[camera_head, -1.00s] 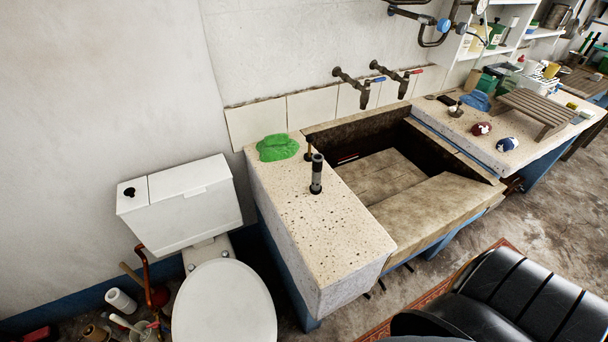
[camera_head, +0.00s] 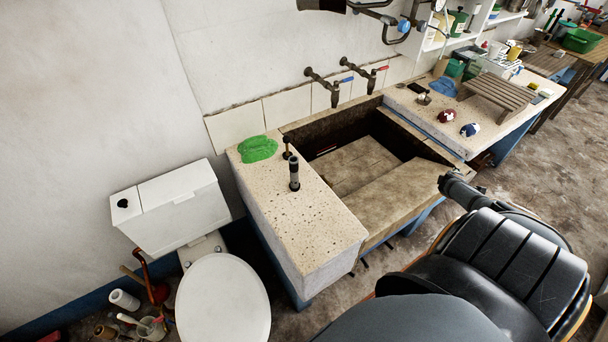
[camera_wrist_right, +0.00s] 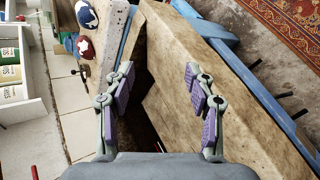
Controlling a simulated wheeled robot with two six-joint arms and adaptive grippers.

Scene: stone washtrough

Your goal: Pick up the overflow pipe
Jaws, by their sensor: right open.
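The overflow pipe (camera_head: 294,172) is a short dark-grey tube with a lighter middle band. It stands upright on the speckled left ledge (camera_head: 305,215) of the stone trough in the head view. A smaller brownish upright fitting (camera_head: 287,150) stands just behind it. My right gripper (camera_wrist_right: 162,85) shows in the wrist view, open and empty, its purple-padded fingers apart over the trough (camera_wrist_right: 190,100). The pipe is not visible in that wrist view. A dark arm part, apparently mine, reaches toward the trough's front right corner in the head view. My left gripper is not in view.
A green cloth (camera_head: 258,149) lies on the ledge behind the pipe. Two wall taps (camera_head: 325,88) project over the trough. A white toilet (camera_head: 222,300) stands at left. Painted stones (camera_head: 470,129) and a slatted rack (camera_head: 497,95) occupy the right counter.

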